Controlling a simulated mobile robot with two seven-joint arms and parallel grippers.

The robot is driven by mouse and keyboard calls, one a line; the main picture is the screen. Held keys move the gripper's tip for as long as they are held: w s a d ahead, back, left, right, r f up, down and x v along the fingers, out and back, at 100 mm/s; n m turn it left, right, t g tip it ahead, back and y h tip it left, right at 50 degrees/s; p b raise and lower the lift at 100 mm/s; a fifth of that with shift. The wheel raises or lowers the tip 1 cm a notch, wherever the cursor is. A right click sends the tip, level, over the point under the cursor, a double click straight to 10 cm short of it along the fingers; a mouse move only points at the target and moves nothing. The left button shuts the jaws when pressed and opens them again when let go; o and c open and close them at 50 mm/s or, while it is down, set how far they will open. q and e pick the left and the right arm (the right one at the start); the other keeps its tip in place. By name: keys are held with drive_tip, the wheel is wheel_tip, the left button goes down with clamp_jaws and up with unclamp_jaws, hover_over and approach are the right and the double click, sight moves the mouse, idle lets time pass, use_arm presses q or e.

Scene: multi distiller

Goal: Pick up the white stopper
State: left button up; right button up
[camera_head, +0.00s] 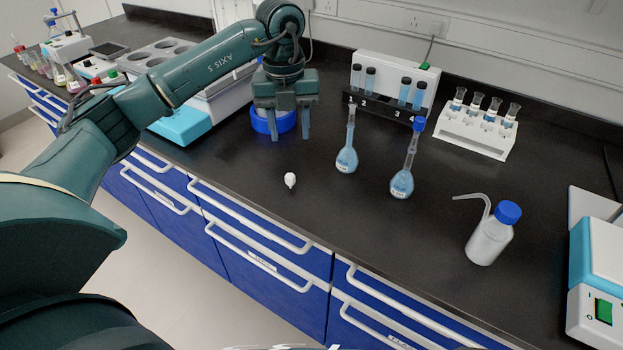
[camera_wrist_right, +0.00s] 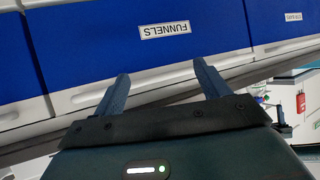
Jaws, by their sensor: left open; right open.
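A small white stopper (camera_head: 290,181) lies on the black bench top (camera_head: 245,185) near its front edge. My left gripper (camera_head: 289,137) is open and points down above and behind the stopper, with nothing between its fingers. It is in front of a blue-ringed item (camera_head: 264,122), which it partly covers. My right gripper (camera_wrist_right: 165,85) shows only in the right wrist view. It is open and empty, facing blue drawer fronts (camera_wrist_right: 100,50). The stopper does not show in the right wrist view.
Two volumetric flasks, one open (camera_head: 347,158) and one blue-capped (camera_head: 403,182), stand right of the stopper. A wash bottle (camera_head: 490,236) stands further right. A vial block (camera_head: 392,85) and a white rack (camera_head: 476,132) are behind. The bench around the stopper is clear.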

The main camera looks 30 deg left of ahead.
use_arm(q)
hover_over(290, 175)
drive_tip(key=f, duration=0.6)
drive_tip(key=shift+w+a+f+p, duration=0.2)
drive_tip(key=shift+a+f+p, duration=0.1)
drive_tip(key=shift+a+f, duration=0.05)
drive_tip(key=shift+s+d+f+p, duration=0.15)
drive_tip(key=shift+d+f+p, duration=0.1)
drive_tip(key=shift+f, duration=1.25)
drive_tip(key=shift+s+d+f+p, duration=0.1)
drive_tip(key=shift+f+p, duration=0.15)
drive_tip(key=shift+f, duration=1.25)
drive_tip(key=shift+c, duration=0.3)
clamp_jaws()
